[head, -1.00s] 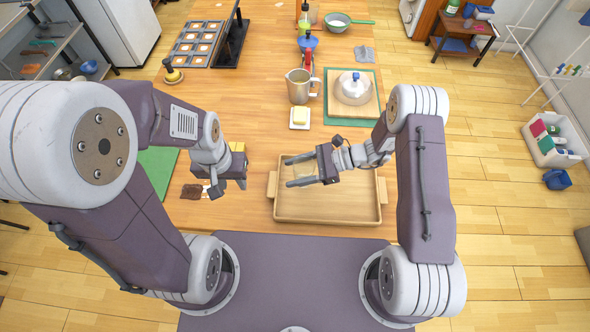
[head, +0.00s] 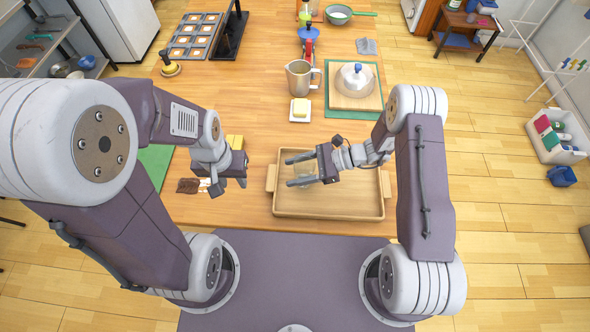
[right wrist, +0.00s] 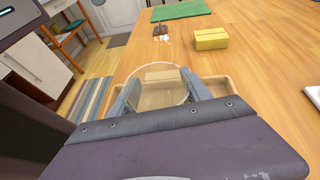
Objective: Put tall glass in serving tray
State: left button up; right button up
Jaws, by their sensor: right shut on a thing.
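The serving tray (head: 330,212) is a shallow wooden tray with side handles, lying near the table's front edge. My right gripper (head: 290,171) is over the tray's left part, its fingers pointing left. It is shut on the clear tall glass (right wrist: 160,94), whose round rim shows between the fingers in the right wrist view. In the head view the glass is faint and hard to make out. I cannot tell whether its base touches the tray. My left gripper (head: 228,184) is left of the tray with its fingers apart and nothing visible between them.
A butter dish (head: 300,110), a metal pitcher (head: 299,78) and a lidded pot on a board (head: 354,88) stand behind the tray. A yellow block (right wrist: 211,39) and a brown item (head: 187,186) lie to the left. The tray's right part is clear.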

jog(key=shift+f, duration=0.25)
dwell(0.3)
jog(key=o, duration=1.7)
jog(key=shift+d+r, duration=0.1)
jog(key=b+v, duration=0.1)
jog(key=v, duration=0.7)
jog(key=shift+d+r, duration=0.15)
jog(key=shift+d, duration=0.25)
jog(key=shift+d, duration=0.2)
